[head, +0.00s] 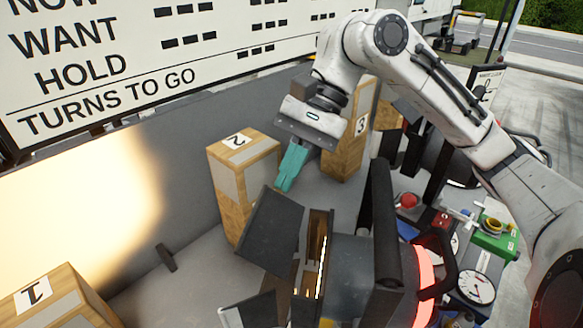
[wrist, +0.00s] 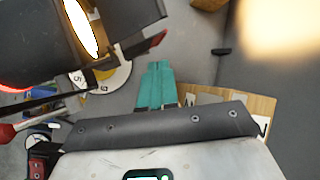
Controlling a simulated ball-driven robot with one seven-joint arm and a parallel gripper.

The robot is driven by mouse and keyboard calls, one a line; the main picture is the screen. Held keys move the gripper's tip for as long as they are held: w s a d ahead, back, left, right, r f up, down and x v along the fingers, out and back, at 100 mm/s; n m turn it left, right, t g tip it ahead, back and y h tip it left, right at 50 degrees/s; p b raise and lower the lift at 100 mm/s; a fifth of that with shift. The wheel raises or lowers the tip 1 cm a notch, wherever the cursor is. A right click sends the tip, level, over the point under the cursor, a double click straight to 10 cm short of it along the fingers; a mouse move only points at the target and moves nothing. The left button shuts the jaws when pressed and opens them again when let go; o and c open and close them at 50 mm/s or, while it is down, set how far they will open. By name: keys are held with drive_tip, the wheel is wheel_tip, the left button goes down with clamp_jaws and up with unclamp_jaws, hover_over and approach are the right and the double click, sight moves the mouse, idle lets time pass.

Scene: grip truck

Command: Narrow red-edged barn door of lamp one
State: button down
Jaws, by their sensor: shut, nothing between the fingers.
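A black lamp (head: 345,265) with a lit slit of lens stands in front of my arm in the head view. Its dark barn doors spread around the lens, with one broad flap (head: 272,226) at the left. In the wrist view the lamp (wrist: 30,45) is at upper left, and a narrow red-edged barn door (wrist: 146,50) sticks out below its bright lens. No red edge is clear on the flaps in the head view.
Wooden blocks numbered 1 (head: 62,300), 2 (head: 240,185) and 3 (head: 350,140) stand along the grey wall. A bright light patch (head: 75,215) falls on the wall at left. Gauges, a red knob (head: 407,200) and a green box (head: 495,238) crowd the right.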

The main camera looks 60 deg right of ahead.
drive_tip(key=s+b+x, duration=0.1)
drive_tip(key=b+x, duration=0.1)
drive_tip(key=x, duration=0.4)
drive_tip(key=shift+w+b, duration=0.3)
drive_tip(key=shift+w, duration=0.2)
drive_tip(key=shift+s+a+p, duration=0.3)
drive_tip(key=shift+s+a, duration=0.05)
drive_tip(key=shift+a, duration=0.25)
drive_tip(key=shift+s+a, duration=0.2)
drive_tip(key=shift+a, duration=0.2)
drive_tip(key=shift+w+a+p, duration=0.15)
drive_tip(key=shift+w+p, duration=0.25)
drive_tip(key=shift+w, duration=0.05)
